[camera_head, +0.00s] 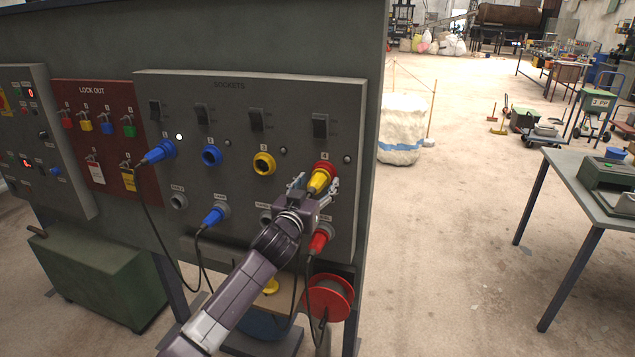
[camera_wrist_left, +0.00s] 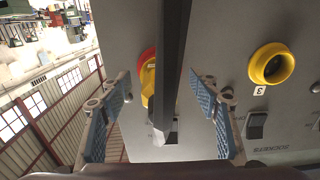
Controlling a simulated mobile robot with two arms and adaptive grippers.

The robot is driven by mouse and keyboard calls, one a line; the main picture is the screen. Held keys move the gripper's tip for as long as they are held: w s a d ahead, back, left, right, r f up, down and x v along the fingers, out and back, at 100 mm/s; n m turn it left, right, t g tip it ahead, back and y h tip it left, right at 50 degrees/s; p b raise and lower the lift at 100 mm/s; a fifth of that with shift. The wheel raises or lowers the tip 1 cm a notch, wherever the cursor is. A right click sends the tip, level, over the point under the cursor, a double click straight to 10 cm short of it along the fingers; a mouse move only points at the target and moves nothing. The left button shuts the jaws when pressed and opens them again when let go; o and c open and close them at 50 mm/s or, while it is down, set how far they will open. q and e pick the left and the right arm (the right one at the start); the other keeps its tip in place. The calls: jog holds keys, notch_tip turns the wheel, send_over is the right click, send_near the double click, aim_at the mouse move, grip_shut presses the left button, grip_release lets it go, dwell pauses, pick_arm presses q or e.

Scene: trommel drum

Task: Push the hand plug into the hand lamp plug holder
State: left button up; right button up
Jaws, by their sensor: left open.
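The hand plug appears to be the yellow plug (camera_head: 319,182), seated in the red socket 4 (camera_head: 325,166) at the right of the grey socket panel. My left gripper (camera_head: 316,187) is open, with one finger on each side of this plug. In the left wrist view the yellow plug (camera_wrist_left: 148,80) sits between the open fingers (camera_wrist_left: 162,90), partly hidden by a dark cable or handle. A lower-row holder (camera_head: 265,217), its label partly readable as "HAND", is half hidden by my gripper. My right gripper is out of view.
A blue plug (camera_head: 158,152) sits at socket 1, another blue plug (camera_head: 215,216) in the lower row, and a red plug (camera_head: 320,239) right below my gripper. Black cables hang down near a red reel (camera_head: 329,297). Yellow socket 3 (camera_head: 264,163) is empty.

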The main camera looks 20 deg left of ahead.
aim_at(309, 195)
pick_arm(q)
jog(key=shift+c, duration=0.3)
dwell(0.5)
grip_shut()
dwell(0.3)
jog(key=shift+s, duration=0.2)
jog(key=shift+s+p, duration=0.35)
jog(key=shift+p, duration=0.05)
jog(key=shift+s+a+p, duration=0.1)
jog(key=shift+s+p, duration=0.9)
jog(key=shift+s, duration=1.5)
jog(key=shift+s, duration=0.5)
jog(key=shift+s+p, duration=0.9)
jog(key=shift+s, duration=1.1)
